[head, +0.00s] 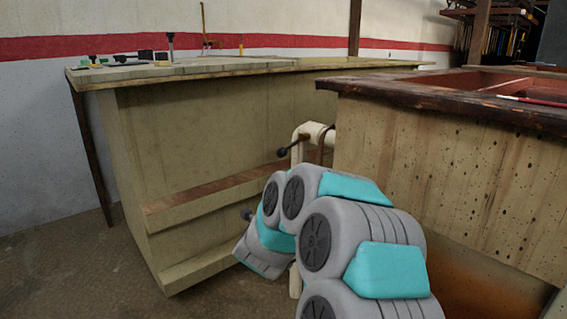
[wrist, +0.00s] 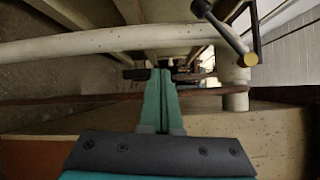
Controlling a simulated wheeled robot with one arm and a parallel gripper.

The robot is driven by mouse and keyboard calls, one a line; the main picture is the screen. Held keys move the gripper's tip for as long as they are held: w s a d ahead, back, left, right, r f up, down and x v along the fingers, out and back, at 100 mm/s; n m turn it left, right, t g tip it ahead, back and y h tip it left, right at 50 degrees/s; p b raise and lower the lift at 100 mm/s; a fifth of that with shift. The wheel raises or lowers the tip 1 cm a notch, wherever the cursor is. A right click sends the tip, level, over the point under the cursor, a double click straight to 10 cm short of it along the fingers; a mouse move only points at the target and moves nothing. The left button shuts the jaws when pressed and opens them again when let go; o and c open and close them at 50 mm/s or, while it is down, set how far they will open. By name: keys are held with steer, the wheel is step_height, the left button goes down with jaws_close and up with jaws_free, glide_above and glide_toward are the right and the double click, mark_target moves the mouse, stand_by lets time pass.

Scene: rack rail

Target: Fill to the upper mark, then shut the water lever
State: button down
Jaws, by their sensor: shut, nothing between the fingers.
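A cream pipe (head: 299,152) with an elbow stands between the bench and the wooden box. A dark lever with a ball knob (head: 284,152) sticks out left from its upper part. A second dark knob (head: 246,214) shows lower, beside my arm. In the wrist view a black lever (wrist: 221,27) with a round knob meets a yellow-ended pivot at the upper right; I cannot tell which lever this is. My gripper (wrist: 160,72) is shut and empty, its green fingers below and left of that lever, apart from it. My arm hides it in the head view. No water or level mark shows.
A bench (head: 190,69) with small tools stands at the left, with a ledge along its front. The box (head: 450,165) with a dark wooden rim stands close on the right. A pale horizontal pipe (wrist: 80,45) crosses the wrist view. Bare floor (head: 80,260) lies at lower left.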

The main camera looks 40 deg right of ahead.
mark_target(283, 155)
steer(key=a+r+t+h, duration=0.1)
steer(key=a+r+t, duration=0.1)
steer(key=a+r, duration=0.1)
steer(key=w+d+r, duration=0.3)
steer(key=w+d, duration=0.4)
steer(key=w, duration=0.3)
steer(key=shift+d+r+m, duration=0.2)
steer(key=shift+d+m, duration=0.05)
steer(key=shift+m, duration=0.15)
steer(key=shift+w, duration=0.15)
steer(key=shift+w+r+m+h+b, duration=0.35)
steer(key=shift+w+h+b, duration=0.2)
steer(key=shift+b, duration=0.5)
